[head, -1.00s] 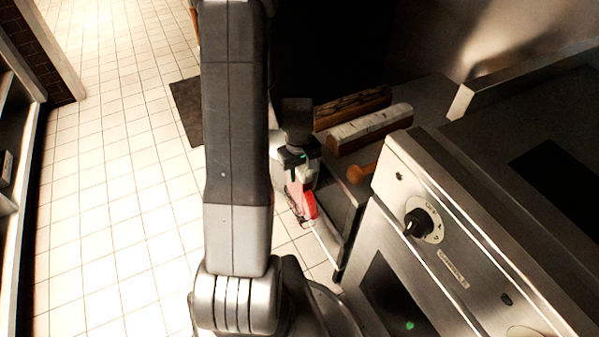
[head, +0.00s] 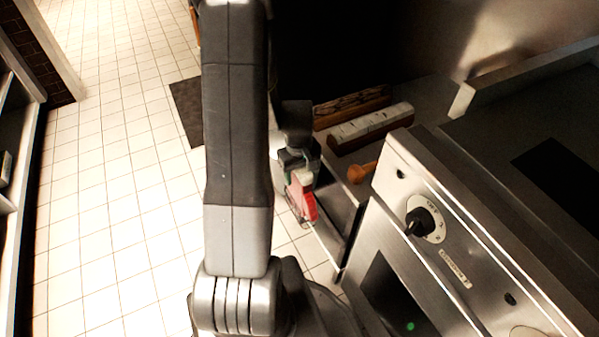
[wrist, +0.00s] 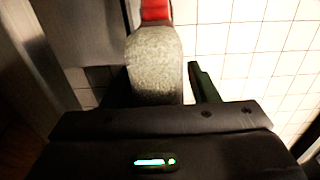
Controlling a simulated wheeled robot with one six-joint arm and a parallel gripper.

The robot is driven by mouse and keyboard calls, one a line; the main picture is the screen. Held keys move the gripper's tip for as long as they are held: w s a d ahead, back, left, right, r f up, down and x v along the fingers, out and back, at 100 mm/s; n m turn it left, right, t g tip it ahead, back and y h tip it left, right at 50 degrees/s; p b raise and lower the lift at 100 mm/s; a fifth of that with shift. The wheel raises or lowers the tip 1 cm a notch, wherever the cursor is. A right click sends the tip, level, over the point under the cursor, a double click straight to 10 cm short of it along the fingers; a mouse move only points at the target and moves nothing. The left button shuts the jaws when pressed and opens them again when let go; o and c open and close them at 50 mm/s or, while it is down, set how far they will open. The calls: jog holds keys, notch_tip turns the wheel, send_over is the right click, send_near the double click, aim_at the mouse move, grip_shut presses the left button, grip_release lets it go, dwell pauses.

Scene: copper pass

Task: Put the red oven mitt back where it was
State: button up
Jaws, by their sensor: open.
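The red oven mitt (head: 301,203) is at the left edge of the low steel counter beside the stove, above the tiled floor. Its pale grey cuff (wrist: 154,62) shows in the wrist view, with a strip of red beyond it. My gripper (head: 302,172) is open at the cuff. In the wrist view the cuff lies between the fingers, with a visible gap to the right finger (wrist: 204,82). The left finger is dark and hard to make out, so I cannot tell whether it touches the cuff. What holds the mitt up is hidden.
The stove front with a black knob (head: 420,222) stands close on the right. Open tiled floor (head: 110,200) lies to the left.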

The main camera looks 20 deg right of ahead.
jog(key=shift+r, duration=0.25)
jog(key=r+p, duration=0.1)
jog(key=r, duration=0.3)
jog(key=r+p, duration=0.1)
jog(key=r, duration=0.4)
jog(key=r+p, duration=0.2)
jog(key=r, duration=0.2)
jog(key=shift+s+a+r, duration=0.2)
jog(key=shift+s+r, duration=0.05)
jog(key=shift+r, duration=0.15)
